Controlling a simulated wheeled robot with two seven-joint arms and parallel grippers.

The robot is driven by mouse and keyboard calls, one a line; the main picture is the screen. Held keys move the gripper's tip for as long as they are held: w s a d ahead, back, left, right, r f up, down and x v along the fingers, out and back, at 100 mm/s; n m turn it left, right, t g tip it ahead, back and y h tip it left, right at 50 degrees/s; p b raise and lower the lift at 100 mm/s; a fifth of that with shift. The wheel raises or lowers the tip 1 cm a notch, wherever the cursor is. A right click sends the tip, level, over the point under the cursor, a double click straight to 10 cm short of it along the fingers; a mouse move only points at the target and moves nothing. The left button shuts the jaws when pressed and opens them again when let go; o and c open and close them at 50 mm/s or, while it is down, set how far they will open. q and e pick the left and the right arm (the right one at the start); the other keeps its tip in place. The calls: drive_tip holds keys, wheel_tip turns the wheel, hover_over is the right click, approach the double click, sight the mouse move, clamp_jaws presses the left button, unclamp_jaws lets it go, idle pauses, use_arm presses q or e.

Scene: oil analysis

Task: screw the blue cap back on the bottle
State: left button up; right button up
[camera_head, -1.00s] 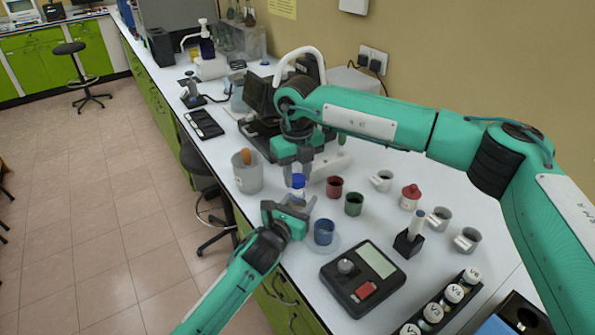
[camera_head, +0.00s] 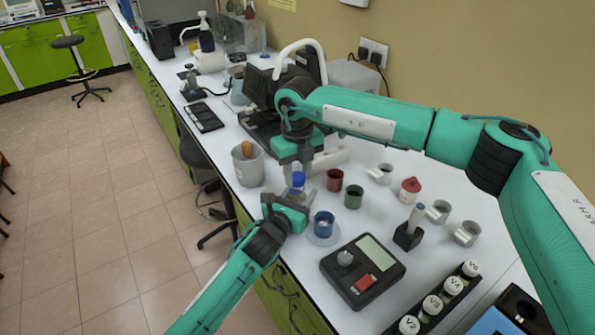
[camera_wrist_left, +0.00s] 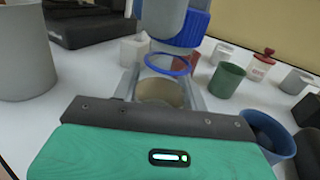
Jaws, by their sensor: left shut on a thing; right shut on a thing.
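The blue cap (camera_head: 298,179) is in my right gripper (camera_head: 298,174), which comes down from above. In the left wrist view the ribbed cap (camera_wrist_left: 180,36) sits beside a grey finger, above the bottle (camera_wrist_left: 160,93). The bottle is clear, with a blue ring (camera_wrist_left: 167,64) at its neck and amber contents. A gap shows between cap and ring; the cap looks slightly off to the right in this view. My left gripper (camera_head: 298,196) is shut on the bottle from the front left. The bottle is mostly hidden in the head view.
A blue cup (camera_head: 323,224) on a clear dish stands close right of my left gripper. Red (camera_head: 335,181) and green (camera_head: 353,196) cups stand to the right. A grey beaker (camera_head: 247,170) is at left, a scale (camera_head: 362,273) in front.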

drive_tip(key=shift+f, duration=0.6)
